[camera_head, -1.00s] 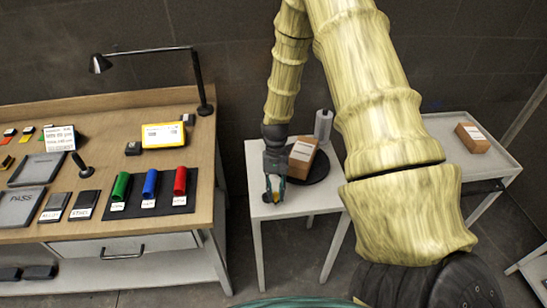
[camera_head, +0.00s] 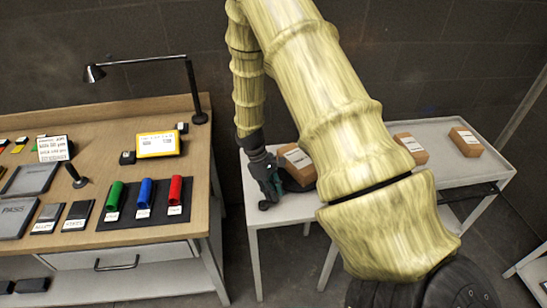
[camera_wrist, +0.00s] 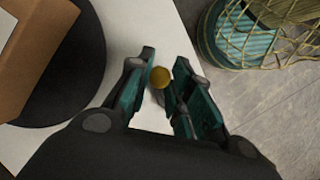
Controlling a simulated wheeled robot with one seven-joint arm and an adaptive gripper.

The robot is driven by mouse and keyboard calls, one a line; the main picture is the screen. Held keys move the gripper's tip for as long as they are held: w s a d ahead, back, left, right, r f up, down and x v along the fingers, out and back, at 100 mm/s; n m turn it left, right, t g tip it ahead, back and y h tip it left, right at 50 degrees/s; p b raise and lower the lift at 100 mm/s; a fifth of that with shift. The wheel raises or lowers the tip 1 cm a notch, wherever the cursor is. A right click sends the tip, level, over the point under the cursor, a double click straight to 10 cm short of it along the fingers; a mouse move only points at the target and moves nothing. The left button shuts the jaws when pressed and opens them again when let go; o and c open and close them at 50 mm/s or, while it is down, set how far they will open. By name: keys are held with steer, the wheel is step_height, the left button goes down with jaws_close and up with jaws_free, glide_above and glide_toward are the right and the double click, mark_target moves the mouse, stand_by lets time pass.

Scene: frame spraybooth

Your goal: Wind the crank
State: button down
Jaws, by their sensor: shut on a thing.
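The crank shows as a round yellow knob (camera_wrist: 161,77) in the wrist view; the rest of it is hidden by my fingers. My gripper (camera_wrist: 157,68) has its teal-lined fingers on both sides of the knob, shut on it. In the head view my gripper (camera_head: 271,194) points down at the front left of the white table (camera_head: 262,216), and the knob cannot be made out there. Behind it, a black round disc (camera_head: 293,182) bears a brown box (camera_head: 296,156) with a white label. The disc (camera_wrist: 82,85) and box (camera_wrist: 30,50) also show at left in the wrist view.
A wooden workbench (camera_head: 60,240) stands at left with a lamp (camera_head: 198,100) and green, blue and red cylinders (camera_head: 146,194). Two more brown boxes (camera_head: 410,147) (camera_head: 465,142) sit on the table at right. My arm hides the middle of the table.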

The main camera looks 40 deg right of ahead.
steer(key=shift+w+d+n+h, duration=0.1)
steer(key=shift+w+n+h, duration=0.2)
steer(key=shift+n, duration=0.5)
steer(key=shift+w+d+n+h, duration=0.1)
steer(key=shift+w+n+h, duration=0.15)
steer(key=shift+n, duration=0.55)
steer(key=shift+t, duration=0.3)
steer(key=c, duration=1.3)
jaws_free()
steer(key=v, duration=1.2)
steer(key=shift+w+a+f, duration=0.1)
steer(key=shift+a+f, duration=0.05)
steer(key=shift+f, duration=0.05)
